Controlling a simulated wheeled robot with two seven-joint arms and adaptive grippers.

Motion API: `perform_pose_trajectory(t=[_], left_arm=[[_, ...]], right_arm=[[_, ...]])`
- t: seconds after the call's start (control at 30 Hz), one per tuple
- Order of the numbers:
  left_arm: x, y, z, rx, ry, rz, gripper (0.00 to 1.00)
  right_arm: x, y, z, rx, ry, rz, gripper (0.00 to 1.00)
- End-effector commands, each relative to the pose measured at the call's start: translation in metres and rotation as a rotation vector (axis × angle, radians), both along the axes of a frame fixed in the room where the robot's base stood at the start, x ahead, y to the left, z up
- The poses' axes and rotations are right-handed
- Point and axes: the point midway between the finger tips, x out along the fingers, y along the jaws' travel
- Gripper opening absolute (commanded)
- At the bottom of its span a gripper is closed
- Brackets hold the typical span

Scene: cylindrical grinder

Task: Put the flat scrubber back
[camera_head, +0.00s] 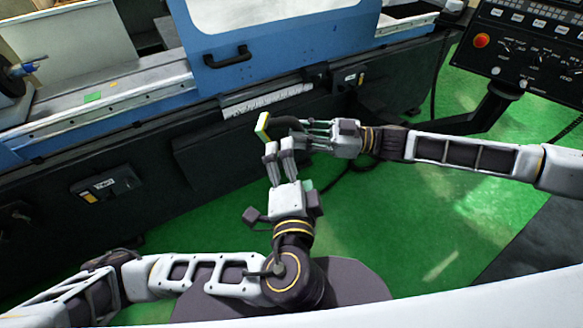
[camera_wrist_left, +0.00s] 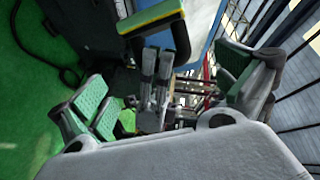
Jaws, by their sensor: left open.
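The flat scrubber (camera_head: 262,126) has a thin yellow and green pad and a dark handle. In the head view it is in the air in front of the machine, at the tip of my right gripper (camera_head: 308,130), which appears shut on the handle. My left gripper (camera_head: 279,148) is open and empty, pointing up just below the scrubber. In the left wrist view, the scrubber's pad (camera_wrist_left: 152,17) is at the top, beyond the left gripper's spread green-padded fingers. My right gripper's grey fingers (camera_wrist_left: 157,66) reach the dark handle there. Their exact contact is partly hidden.
The blue and grey grinder (camera_head: 262,62) fills the back, with a black door handle (camera_head: 228,58). A small green piece (camera_head: 92,97) lies on its bed. A control panel (camera_head: 520,45) stands at the upper right. Green floor (camera_head: 410,235) is open at the lower right.

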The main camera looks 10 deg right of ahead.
Motion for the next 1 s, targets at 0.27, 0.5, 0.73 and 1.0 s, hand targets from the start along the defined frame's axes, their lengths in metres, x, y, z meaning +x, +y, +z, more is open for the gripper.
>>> perform_pose_trajectory(t=[0.27,0.5,0.73,1.0], left_arm=[[0.029,-0.002,-0.003,0.001,-0.003,0.002,1.00],[0.058,-0.004,-0.008,0.000,-0.003,0.002,1.00],[0.084,-0.006,-0.012,0.000,-0.001,0.003,1.00],[0.105,-0.008,-0.015,-0.001,-0.002,0.001,1.00]], right_arm=[[0.000,0.000,0.001,0.001,0.000,0.000,0.00],[0.000,0.000,0.001,0.001,-0.001,0.000,0.00],[0.000,0.000,0.001,0.001,-0.001,0.000,0.00],[0.000,0.000,0.001,0.001,-0.001,0.000,0.00]])
